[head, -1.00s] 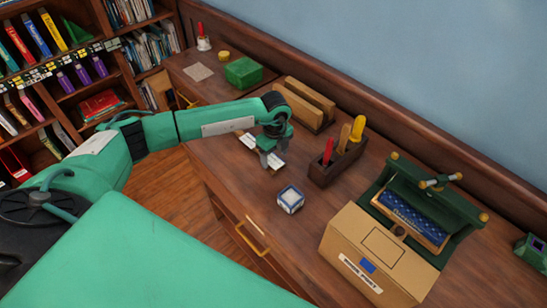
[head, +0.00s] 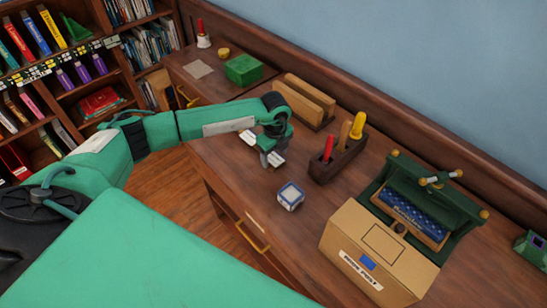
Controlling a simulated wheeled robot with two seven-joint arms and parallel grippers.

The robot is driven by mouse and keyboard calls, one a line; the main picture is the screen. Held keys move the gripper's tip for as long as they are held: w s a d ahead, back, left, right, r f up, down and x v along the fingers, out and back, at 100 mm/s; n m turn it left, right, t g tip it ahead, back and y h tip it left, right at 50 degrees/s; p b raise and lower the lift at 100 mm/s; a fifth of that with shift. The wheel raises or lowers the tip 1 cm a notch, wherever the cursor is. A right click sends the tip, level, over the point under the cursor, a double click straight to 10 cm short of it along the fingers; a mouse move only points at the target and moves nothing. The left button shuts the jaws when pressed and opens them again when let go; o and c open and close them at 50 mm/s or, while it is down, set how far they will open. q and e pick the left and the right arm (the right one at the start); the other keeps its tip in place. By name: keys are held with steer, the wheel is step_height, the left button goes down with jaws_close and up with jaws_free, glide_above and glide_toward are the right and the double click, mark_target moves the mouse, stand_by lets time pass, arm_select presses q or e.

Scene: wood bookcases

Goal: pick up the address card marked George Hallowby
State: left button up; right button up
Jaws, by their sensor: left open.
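White cards lie on the brown desk under my left gripper. One card (head: 249,137) shows to the left of the gripper and another card (head: 277,160) shows at its fingertips. Their writing is too small to read, so I cannot tell which is marked George Hallowby. My left gripper (head: 271,159) points down at the cards, with its jaws open. The gripper hides part of the cards, and I cannot tell whether it touches them. My right gripper is not in view.
A wooden rack (head: 304,103) stands behind the gripper. A dark tool holder (head: 336,160) is to the right, and a small blue-white box (head: 290,196) in front. A cardboard box (head: 380,250) and a green stand (head: 462,212) are farther right. Clear desk lies left of the small box.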

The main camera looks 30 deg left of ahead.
arm_select(q)
steer(key=shift+c, duration=0.3)
steer(key=c, duration=1)
